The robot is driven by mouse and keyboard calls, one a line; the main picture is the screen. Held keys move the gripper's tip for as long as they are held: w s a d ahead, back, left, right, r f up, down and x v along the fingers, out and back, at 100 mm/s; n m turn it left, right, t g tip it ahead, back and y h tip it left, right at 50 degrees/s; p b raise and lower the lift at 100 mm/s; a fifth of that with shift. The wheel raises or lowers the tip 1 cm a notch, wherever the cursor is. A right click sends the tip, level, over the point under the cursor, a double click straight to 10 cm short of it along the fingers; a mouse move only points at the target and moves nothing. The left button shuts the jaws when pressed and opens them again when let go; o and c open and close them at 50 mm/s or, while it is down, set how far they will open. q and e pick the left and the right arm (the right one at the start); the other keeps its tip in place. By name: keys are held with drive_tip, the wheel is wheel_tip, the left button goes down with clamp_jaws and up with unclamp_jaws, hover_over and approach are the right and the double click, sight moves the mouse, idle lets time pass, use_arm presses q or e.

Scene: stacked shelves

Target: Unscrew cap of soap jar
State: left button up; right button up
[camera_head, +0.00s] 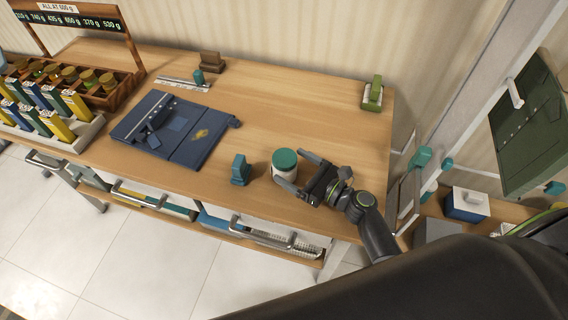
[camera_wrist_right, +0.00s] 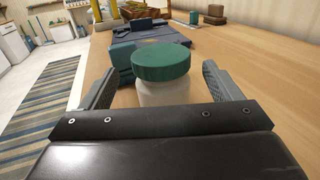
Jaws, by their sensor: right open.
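The soap jar (camera_head: 284,169) stands upright on the wooden table near its front edge, white with a green cap (camera_head: 285,158) on top. In the right wrist view the jar (camera_wrist_right: 166,93) and its green cap (camera_wrist_right: 161,62) sit between the two fingers. My right gripper (camera_head: 298,172) is open around the jar, reaching in from the right with one finger on each side. Gaps show between the fingers and the jar in the right wrist view (camera_wrist_right: 166,88). The cap sits on the jar. My left gripper is not in view.
A teal block-like object (camera_head: 240,170) stands just left of the jar. A dark blue flat board (camera_head: 176,128) lies further left. A green object (camera_head: 373,94) stands at the back right. Racks of jars and boxes (camera_head: 62,137) fill the left end.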

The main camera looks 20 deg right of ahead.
sight(279, 155)
drive_tip(key=shift+w+a+r+p, duration=0.15)
drive_tip(key=shift+w+a+p, duration=0.15)
drive_tip(key=shift+w, duration=0.2)
drive_tip(key=p+x, duration=0.1)
drive_tip(key=x, duration=0.3)
drive_tip(key=shift+w, duration=0.2)
drive_tip(key=shift+c, duration=0.7)
drive_tip(key=c, duration=1.1)
wheel_tip(279, 155, up, 10)
drive_tip(key=p, duration=0.3)
drive_tip(key=o, duration=0.5)
drive_tip(key=shift+c, duration=0.2)
drive_tip(key=c, duration=0.8)
